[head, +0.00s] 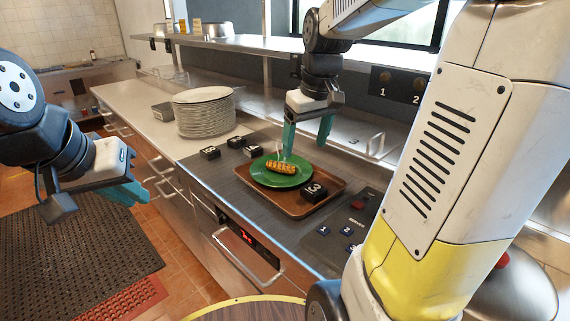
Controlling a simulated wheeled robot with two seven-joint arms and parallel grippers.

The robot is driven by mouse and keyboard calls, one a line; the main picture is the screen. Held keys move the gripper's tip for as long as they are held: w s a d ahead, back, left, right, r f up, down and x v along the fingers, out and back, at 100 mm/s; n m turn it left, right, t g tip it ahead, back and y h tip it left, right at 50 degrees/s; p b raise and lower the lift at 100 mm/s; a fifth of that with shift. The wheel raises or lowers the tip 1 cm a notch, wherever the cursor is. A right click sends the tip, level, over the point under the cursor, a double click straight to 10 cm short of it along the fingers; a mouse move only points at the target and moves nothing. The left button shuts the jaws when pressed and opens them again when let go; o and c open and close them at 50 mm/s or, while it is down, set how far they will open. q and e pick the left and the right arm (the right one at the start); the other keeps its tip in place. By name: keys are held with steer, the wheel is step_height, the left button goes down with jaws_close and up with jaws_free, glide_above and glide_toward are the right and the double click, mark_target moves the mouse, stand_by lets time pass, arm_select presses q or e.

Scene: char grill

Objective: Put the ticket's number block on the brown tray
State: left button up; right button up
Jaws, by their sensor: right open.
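The brown tray (296,210) lies on the dark counter section in the middle of the view. A green plate (262,178) with a grilled-looking item (281,167) is on it. A black block with white digits (314,191) sits on the tray's right part, beside the plate; its digits look like 63 but are small. Three more black number blocks stand on the counter left of the tray: one (210,152), another (236,142) and a third (252,151). My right gripper (307,138) is open and empty above the tray's back side. My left gripper (126,193) hangs over the floor, away from the counter. I cannot make out a ticket.
A stack of plates (204,113) stands on the counter behind the loose blocks. A shelf (240,44) runs above the counter. A panel with blue buttons (340,231) lies right of the tray. A red-lit display (246,237) is on the counter front.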

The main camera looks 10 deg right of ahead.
steer(key=s+a+m+t, duration=0.1)
steer(key=s+a, duration=0.2)
steer(key=s, duration=0.3)
steer(key=s+a+m+t+y, duration=0.1)
steer(key=s+a+t, duration=0.1)
steer(key=s, duration=0.5)
steer(key=shift+s+a+r+m+y, duration=0.2)
steer(key=shift+a+r+m+y, duration=0.1)
steer(key=shift+a+r+m, duration=0.15)
